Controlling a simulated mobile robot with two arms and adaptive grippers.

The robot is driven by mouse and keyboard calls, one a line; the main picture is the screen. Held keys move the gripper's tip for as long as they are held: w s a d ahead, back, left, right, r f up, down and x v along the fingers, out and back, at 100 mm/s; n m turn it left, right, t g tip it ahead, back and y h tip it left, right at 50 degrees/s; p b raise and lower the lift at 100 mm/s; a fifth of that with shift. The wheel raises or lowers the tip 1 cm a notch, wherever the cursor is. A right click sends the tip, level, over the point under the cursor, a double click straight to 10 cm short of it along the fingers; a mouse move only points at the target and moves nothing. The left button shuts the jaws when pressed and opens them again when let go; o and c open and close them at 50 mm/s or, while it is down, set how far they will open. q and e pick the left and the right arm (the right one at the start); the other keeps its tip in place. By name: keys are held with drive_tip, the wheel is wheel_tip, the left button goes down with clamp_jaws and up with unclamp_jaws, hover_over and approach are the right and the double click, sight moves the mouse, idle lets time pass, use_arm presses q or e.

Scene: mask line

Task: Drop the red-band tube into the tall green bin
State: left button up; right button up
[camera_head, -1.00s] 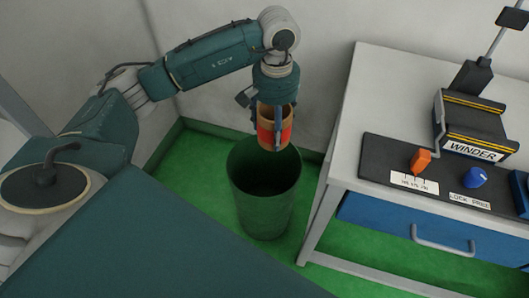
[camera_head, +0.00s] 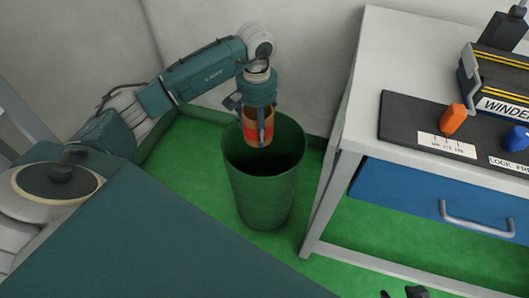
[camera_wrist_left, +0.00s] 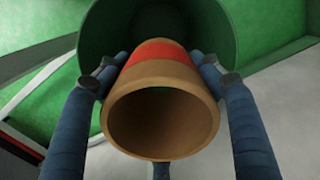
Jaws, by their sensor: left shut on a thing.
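The tan tube with a red band (camera_head: 251,134) is held upright in my left gripper (camera_head: 256,128), which is shut on it. The tall green bin (camera_head: 262,200) stands on the floor below, and the tube's lower end shows against its open mouth. In the left wrist view the tube's tan open end (camera_wrist_left: 165,70) faces the camera, with blue fingers on both sides. The bin's green wall (camera_wrist_left: 105,30) surrounds its far end there. I cannot tell whether the lower end is below the rim. Dark tips, probably my right gripper (camera_head: 405,292), barely show at the bottom edge.
A light table (camera_head: 385,55) stands right of the bin, with a blue drawer (camera_head: 400,195). A panel on it carries an orange knob (camera_head: 453,119), a blue knob (camera_head: 516,138) and a winder (camera_head: 500,78). The walls stand behind the bin. Green floor is clear around it.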

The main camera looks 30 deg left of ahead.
use_arm(q)
drive_tip(key=shift+f+b, duration=0.6)
drive_tip(key=shift+f, duration=0.6)
use_arm(e)
drive_tip(key=w+a+r+t+y, duration=0.1)
drive_tip(key=w+a+r+t, duration=0.1)
drive_tip(key=w, duration=0.5)
drive_tip(key=shift+w+a+r+t, duration=0.3)
drive_tip(key=shift+w+r+t, duration=0.1)
drive_tip(key=shift+r+t, duration=0.55)
use_arm(q)
drive_tip(key=o, duration=1.3)
drive_tip(key=shift+r, duration=0.1)
wheel_tip(320, 180, up, 12)
drive_tip(key=shift+f, duration=0.1)
